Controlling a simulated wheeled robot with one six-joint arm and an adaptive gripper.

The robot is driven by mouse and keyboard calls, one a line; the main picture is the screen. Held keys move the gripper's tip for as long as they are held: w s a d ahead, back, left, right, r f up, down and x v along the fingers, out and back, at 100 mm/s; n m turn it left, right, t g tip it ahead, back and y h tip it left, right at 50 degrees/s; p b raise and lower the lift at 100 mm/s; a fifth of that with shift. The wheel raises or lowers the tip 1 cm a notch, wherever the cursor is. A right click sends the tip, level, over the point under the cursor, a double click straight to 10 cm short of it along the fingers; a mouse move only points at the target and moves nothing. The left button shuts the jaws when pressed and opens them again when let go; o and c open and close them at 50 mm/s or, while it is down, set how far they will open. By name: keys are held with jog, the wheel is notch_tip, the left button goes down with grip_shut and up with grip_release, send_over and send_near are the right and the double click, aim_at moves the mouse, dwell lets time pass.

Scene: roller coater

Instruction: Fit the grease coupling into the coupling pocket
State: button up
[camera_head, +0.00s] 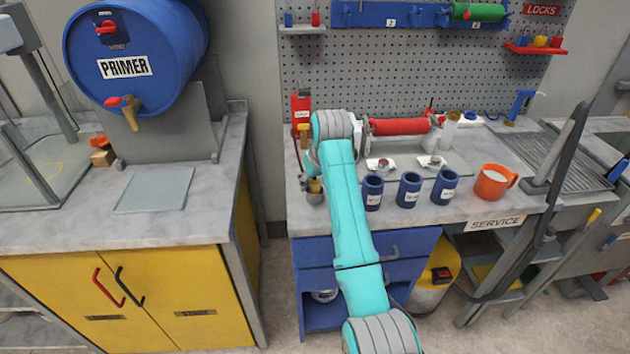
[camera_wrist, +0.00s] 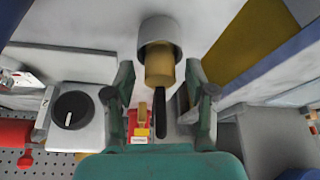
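A brass-coloured cylinder (camera_wrist: 160,68) sits in a round grey cup (camera_wrist: 160,30) at the top middle of the wrist view; it could be the grease coupling, but I cannot tell for sure. In the head view the brass top (camera_head: 314,186) and the grey cup (camera_head: 314,198) show at the bench's left front, beside my arm. My gripper (camera_wrist: 160,80) is open, its two green fingers spread wide on either side of the cylinder's lower end. I see no contact. In the head view my arm largely hides the gripper. I cannot identify the coupling pocket.
Three blue cups (camera_head: 409,190) stand in a row right of my arm, with an orange mug (camera_head: 494,182) beyond. A red roller (camera_head: 400,126) lies behind them. A red-and-yellow device (camera_head: 301,112) stands at the back left. A black knob (camera_wrist: 72,110) shows in the wrist view.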

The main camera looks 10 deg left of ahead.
jog(key=v, duration=1.2)
jog(key=shift+r, duration=0.2)
jog(key=shift+w, duration=0.1)
